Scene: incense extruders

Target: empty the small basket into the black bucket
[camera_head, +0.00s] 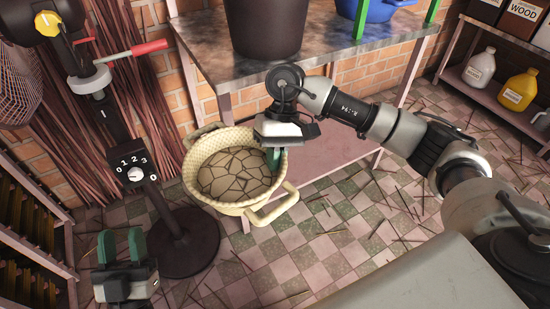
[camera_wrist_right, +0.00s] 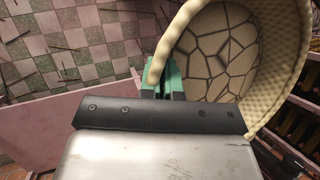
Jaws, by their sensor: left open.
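The small basket (camera_head: 261,208) is cream, woven, with looped handles. It stands upright left of and in front of the table. Its inside shows a tan surface with dark crack-like lines; I cannot tell whether this is its bottom or its contents. The black bucket (camera_head: 265,28) stands on the table, its top cut off. My right gripper (camera_head: 274,157) is at the basket's right rim, fingers pointing down. The right wrist view shows its green fingers (camera_wrist_right: 172,88) close together at the basket's edge (camera_wrist_right: 166,48); their grip is unclear. My left gripper (camera_head: 122,246) is open and empty at lower left.
The table (camera_head: 215,62) has a lower shelf (camera_head: 325,150) beside the basket. A blue container (camera_head: 378,10) sits right of the bucket. A dark stand (camera_head: 185,240) with a numbered dial is left of the basket. The tiled floor (camera_head: 345,220) has scattered sticks.

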